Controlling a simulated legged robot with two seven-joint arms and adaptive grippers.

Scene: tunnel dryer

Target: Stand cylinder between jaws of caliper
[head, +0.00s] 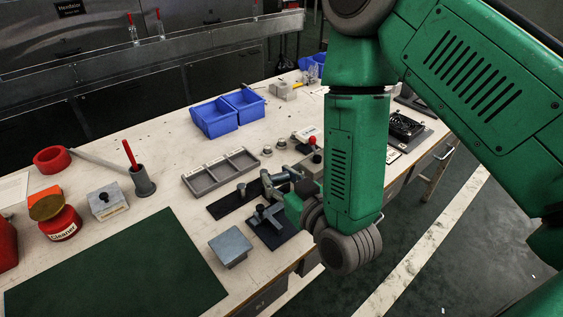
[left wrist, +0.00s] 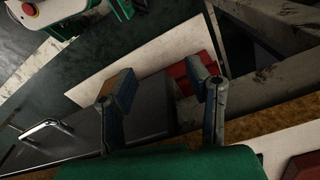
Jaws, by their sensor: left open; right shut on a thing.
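My right gripper (head: 274,193) is low over the near edge of the workbench, below my green right arm. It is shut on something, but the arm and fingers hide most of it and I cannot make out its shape. A dark metal tool (head: 262,213) lies on a dark pad just under the gripper; it may be the caliper, but its jaws are too small to tell. I cannot clearly pick out the cylinder. My left gripper (left wrist: 160,88) shows in the left wrist view, open and empty, away from the tools. It is not in the head view.
A green mat (head: 118,272) covers the near left of the bench (head: 175,188). A red cleaner can (head: 62,224) stands at the left.

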